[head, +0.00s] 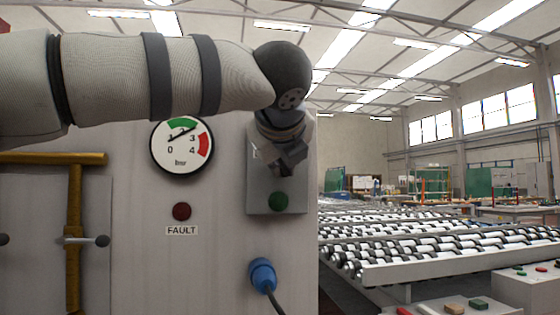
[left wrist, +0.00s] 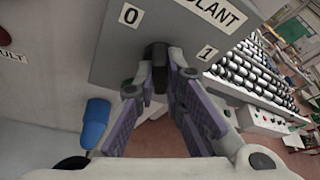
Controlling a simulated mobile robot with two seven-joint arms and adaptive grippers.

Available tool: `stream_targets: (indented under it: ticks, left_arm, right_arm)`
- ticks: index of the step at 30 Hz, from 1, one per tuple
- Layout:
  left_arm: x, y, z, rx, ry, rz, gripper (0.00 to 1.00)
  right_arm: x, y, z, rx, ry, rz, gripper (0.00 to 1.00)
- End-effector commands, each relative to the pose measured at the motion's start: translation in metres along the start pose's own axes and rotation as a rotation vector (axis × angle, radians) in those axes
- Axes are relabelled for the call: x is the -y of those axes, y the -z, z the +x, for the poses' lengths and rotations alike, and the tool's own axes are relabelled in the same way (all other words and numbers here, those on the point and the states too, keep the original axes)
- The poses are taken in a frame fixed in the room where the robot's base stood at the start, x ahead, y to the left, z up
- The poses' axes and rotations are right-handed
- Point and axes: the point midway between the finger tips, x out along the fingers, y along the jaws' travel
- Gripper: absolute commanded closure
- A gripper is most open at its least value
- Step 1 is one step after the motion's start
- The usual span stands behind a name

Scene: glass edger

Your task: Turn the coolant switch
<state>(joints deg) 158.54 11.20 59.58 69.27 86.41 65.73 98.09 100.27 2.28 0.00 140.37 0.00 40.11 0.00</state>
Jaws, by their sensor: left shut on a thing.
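The coolant switch is a black knob (left wrist: 157,54) on a grey plate (left wrist: 110,68), seen in the left wrist view. The plate carries a partly cut-off coolant label, a "0" mark to the knob's left and a "1" mark to its right. My left gripper (left wrist: 160,78) is shut on the knob, with its fingers on either side. In the head view the left gripper (head: 281,158) is in front of the same plate (head: 255,202) and hides the knob. I cannot tell which mark the knob points to. My right gripper is not in view.
A green lamp (head: 278,202) sits below the gripper. A blue plug with a cable (head: 262,275) sticks out lower down. A pressure gauge (head: 181,148) and red fault lamp (head: 181,211) are left. Yellow pipework (head: 74,205) is farther left. A roller conveyor (head: 430,245) stretches right.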

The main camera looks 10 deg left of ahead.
Motion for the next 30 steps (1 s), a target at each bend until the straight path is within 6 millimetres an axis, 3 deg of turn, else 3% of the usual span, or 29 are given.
stream_targets:
  ticks: [30]
  left_arm:
    - [0.0037,0.0026,0.0012,-0.001,-0.360,0.867,1.00]
  right_arm:
    - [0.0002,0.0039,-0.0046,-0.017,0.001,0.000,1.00]
